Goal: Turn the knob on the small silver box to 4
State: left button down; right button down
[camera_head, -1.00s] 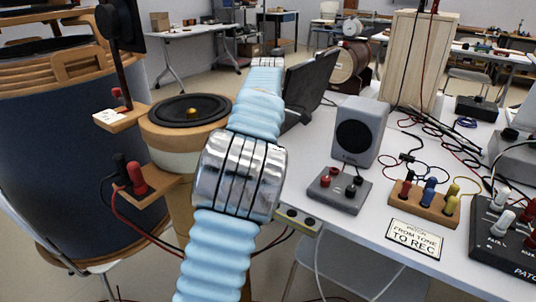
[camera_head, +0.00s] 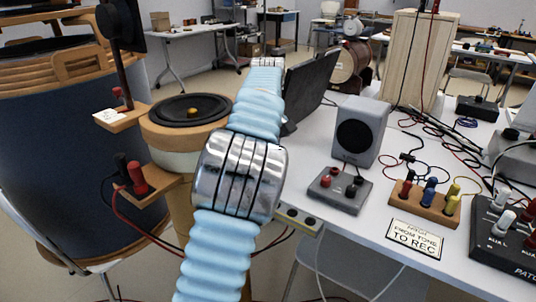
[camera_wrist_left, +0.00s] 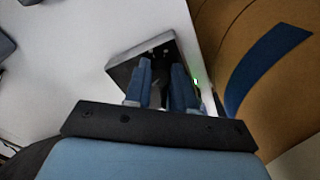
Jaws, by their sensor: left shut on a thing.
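In the left wrist view, the small silver box (camera_wrist_left: 122,70) lies at the edge of the white table. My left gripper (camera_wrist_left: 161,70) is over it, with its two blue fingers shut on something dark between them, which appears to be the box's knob. The fingers cover most of the knob, and I cannot read its setting or any numbers. In the head view my left arm runs up the middle and hides the gripper and the box. My right gripper is in neither view.
A grey speaker (camera_head: 358,135), a grey terminal box (camera_head: 340,191), a wooden terminal block (camera_head: 425,201), a sign (camera_head: 414,238) and a black patch box (camera_head: 508,240) stand right of my arm. A round black-topped speaker (camera_head: 188,109) is left. Loose cables cross the table.

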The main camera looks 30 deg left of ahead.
pick_arm(q)
jog(key=shift+m, duration=0.6)
jog(key=c, duration=0.9)
grip_release()
jog(key=shift+c, duration=0.2)
notch_tip(320, 180, up, 8)
jog(key=shift+f, duration=0.2)
